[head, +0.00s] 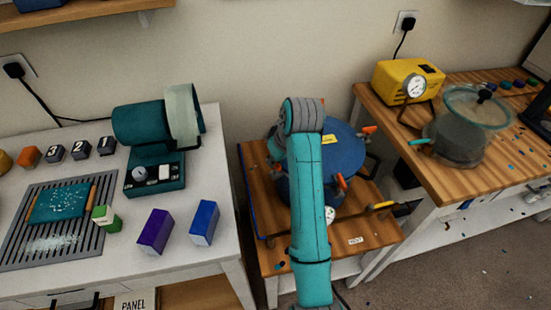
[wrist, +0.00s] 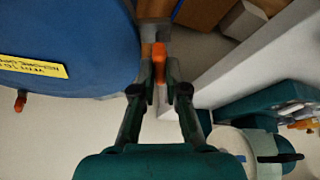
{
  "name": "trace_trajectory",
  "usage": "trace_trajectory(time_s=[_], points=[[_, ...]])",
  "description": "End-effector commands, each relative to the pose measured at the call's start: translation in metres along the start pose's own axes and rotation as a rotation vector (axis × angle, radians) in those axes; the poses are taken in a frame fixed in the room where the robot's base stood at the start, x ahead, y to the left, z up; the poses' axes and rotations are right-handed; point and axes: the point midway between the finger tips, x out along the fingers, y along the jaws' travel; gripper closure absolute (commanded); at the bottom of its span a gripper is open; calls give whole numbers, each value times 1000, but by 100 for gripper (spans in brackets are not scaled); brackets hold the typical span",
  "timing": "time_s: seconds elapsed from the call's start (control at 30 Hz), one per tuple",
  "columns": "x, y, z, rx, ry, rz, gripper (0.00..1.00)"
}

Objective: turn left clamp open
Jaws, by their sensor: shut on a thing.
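The blue pot lid (head: 346,150) with a yellow label stands on the low wooden stand, partly hidden by my arm. Orange clamp handles show on its rim at the upper right (head: 369,129) and lower right (head: 342,182). The left clamp is hidden behind my arm in the head view. In the wrist view, my gripper (wrist: 159,78) is shut on an orange clamp handle (wrist: 159,58) at the edge of the blue lid (wrist: 60,45). Another orange clamp (wrist: 20,101) shows at the lid's lower left edge.
A white table (head: 205,262) at left holds a teal machine (head: 150,125), dark numbered blocks, and purple and blue boxes. At right, a wooden-topped bench (head: 440,180) holds a yellow gauge pump (head: 408,82) and a clear lidded chamber (head: 462,140).

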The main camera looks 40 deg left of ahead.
Motion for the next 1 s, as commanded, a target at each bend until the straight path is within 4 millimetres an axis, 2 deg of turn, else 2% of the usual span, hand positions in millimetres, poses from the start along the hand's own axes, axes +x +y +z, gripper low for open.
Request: trace_trajectory(time_s=[0.3, 0.33, 0.4, 1.0], points=[[1, 0, 1, 0, -4, -2, 100], [1, 0, 1, 0, -4, -2, 80], [1, 0, 1, 0, -3, -2, 63], [0, -1, 0, 31, 0, 13, 62]])
